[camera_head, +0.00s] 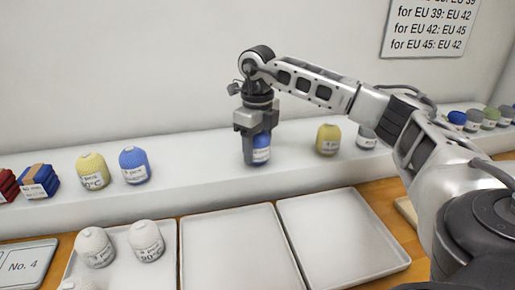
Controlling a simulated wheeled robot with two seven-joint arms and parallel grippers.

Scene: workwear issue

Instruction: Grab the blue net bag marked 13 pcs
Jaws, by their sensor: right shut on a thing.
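My right gripper (257,150) reaches in from the right and points down at the white shelf. It is shut on a blue net bag (262,142) with a white label. The fingers hide part of this bag, and the label's number is too small to read. I cannot tell whether the bag still touches the shelf. Another blue bag (133,160) stands on the shelf further left; its label shows "pcs", but I cannot read the number clearly. My left gripper is not in view.
On the white shelf (200,180) stand a yellow bag (94,167) at left and another yellow bag (328,139) right of the gripper. White bags (146,240) stand in the left tray. The middle tray (238,250) and right tray (340,235) are empty.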

